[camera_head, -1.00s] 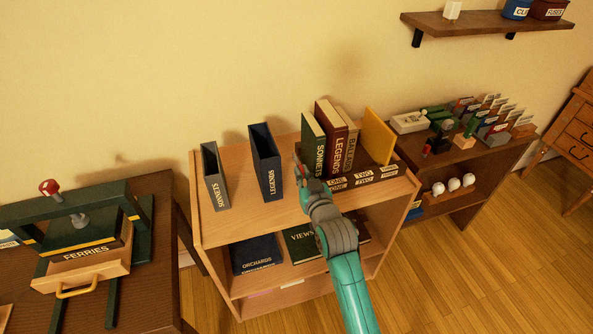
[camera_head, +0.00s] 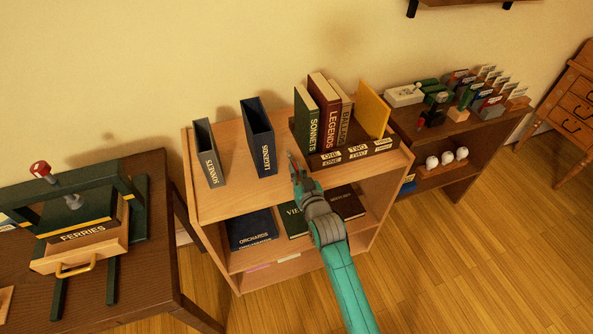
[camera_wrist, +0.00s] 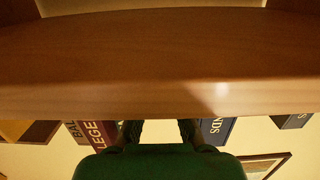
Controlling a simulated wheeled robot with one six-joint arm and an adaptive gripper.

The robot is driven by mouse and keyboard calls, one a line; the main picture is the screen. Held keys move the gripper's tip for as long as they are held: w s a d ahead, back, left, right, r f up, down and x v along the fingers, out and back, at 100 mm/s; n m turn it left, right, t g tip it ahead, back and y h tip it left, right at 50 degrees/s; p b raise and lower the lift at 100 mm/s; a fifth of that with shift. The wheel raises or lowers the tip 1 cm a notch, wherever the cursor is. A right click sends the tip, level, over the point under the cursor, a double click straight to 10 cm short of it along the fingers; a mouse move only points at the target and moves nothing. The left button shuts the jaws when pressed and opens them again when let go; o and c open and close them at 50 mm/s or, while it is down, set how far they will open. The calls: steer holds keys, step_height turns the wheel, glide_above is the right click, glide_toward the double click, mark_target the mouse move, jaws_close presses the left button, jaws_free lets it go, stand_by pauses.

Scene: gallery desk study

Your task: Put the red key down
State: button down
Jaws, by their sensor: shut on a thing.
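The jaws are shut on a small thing. I take it to be the red key, but it is too small and hidden to make out in either view. The bookcase's wooden board fills the upper wrist view, very close.
A rack (camera_head: 325,160) of upright books, including LEGENDS (camera_head: 326,115), stands right. A dark table with a press (camera_head: 75,215) is far left. Bare bookcase top lies between the holders.

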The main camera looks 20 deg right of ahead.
steer(key=shift+f, duration=0.1)
steer(key=c, duration=1.3)
jaws_free()
steer(key=s, duration=0.4)
steer(key=s+r, duration=0.1)
steer(key=s, duration=0.7)
steer(key=shift+r, duration=0.35)
